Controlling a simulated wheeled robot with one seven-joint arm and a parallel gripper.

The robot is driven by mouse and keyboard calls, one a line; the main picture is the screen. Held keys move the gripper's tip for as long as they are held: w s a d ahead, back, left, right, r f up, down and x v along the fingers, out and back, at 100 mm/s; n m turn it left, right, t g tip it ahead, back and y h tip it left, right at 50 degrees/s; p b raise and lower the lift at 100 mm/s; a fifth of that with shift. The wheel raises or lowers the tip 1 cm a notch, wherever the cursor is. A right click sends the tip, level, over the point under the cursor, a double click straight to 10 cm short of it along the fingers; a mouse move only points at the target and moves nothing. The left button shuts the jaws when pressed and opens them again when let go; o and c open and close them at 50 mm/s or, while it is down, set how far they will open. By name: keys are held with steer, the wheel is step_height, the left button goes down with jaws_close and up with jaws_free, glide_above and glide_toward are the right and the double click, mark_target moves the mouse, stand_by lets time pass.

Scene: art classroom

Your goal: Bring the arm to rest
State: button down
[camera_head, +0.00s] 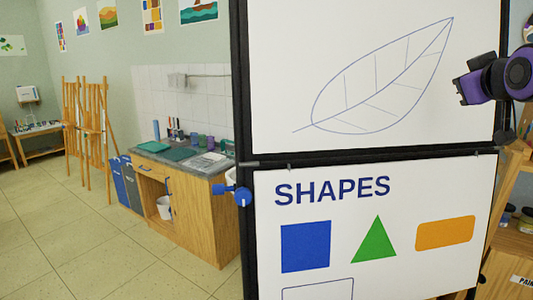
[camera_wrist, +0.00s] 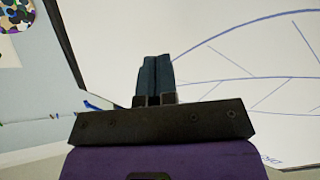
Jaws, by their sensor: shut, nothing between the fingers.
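My gripper (camera_head: 463,90) shows at the right edge of the head view, purple and black, in front of the upper whiteboard sheet. In the wrist view my gripper (camera_wrist: 156,75) has its two dark fingers together, with nothing between them. A white board sheet with a blue leaf drawing (camera_head: 380,85) stands beside it, and the drawing's lines also show in the wrist view (camera_wrist: 262,45). I cannot tell how far the fingers are from the board.
A lower sheet reads SHAPES (camera_head: 332,190) in a black-framed stand (camera_head: 243,130). A wooden shelf (camera_head: 512,245) stands at the right. A sink counter (camera_head: 185,200) and easels (camera_head: 90,120) stand at the left. The tiled floor (camera_head: 70,240) at the front left is clear.

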steer(key=s+a+f+m+g+y, duration=0.1)
steer(key=s+a+f+g, duration=0.4)
steer(key=s, duration=0.5)
steer(key=s+a+f+m+g+y, duration=0.1)
steer(key=s+a+f+g+y, duration=0.1)
steer(key=s+a+f+g, duration=0.3)
steer(key=s+a+f, duration=0.3)
steer(key=s+f, duration=0.1)
steer(key=s, duration=0.1)
steer(key=shift+a+f+m+y, duration=0.2)
steer(key=shift+m+y, duration=0.1)
steer(key=shift+y, duration=0.1)
